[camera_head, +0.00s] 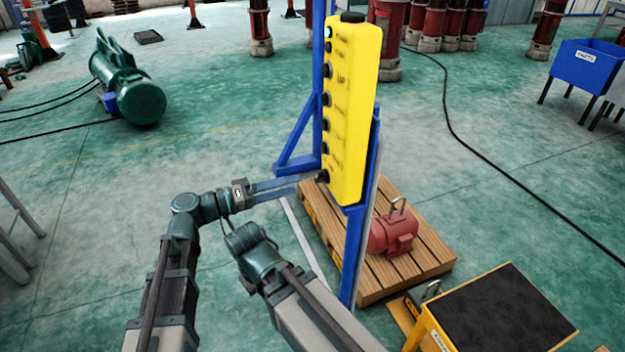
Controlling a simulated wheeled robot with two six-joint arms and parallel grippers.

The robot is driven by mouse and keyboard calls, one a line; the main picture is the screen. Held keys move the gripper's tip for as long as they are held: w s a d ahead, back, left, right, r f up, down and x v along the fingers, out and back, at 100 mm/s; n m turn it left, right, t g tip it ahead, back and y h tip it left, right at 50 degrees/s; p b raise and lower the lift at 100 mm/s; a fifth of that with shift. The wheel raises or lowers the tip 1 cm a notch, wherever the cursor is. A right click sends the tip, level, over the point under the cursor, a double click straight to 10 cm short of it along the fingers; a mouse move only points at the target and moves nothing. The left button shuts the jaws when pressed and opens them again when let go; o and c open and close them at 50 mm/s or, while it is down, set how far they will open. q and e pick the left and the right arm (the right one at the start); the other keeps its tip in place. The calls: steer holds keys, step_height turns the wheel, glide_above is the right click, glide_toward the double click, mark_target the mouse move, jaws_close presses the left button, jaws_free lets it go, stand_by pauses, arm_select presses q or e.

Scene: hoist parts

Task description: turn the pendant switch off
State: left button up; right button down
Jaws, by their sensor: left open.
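The yellow pendant (353,110) stands upright on a blue post frame, with several dark buttons and knobs down its left-facing side. A small greenish light (328,32) shows near its top. The lowest dark switch (323,176) is near the pendant's bottom. My left gripper (317,180) reaches in from the left with its two long fingers open. Its tips are at the lowest switch; I cannot tell whether they touch it. Which way the switch is turned is too small to read. My right arm shows at the bottom middle, but its gripper is not visible.
Behind the post, a wooden pallet (425,262) carries a red motor (393,232). A yellow cart with a black top (503,318) stands at the lower right. A green hoist machine (130,82) lies at the upper left. A black cable crosses the floor at right. The left floor is mostly clear.

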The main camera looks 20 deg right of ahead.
mark_target(316, 179)
arm_select(q)
steer(key=d, duration=0.6)
steer(key=shift+w+d, duration=0.1)
steer(key=shift+d, duration=0.3)
jaws_close()
steer(key=n, duration=0.5)
steer(key=shift+n, duration=0.4)
steer(key=n, duration=0.5)
steer(key=shift+n, duration=0.7)
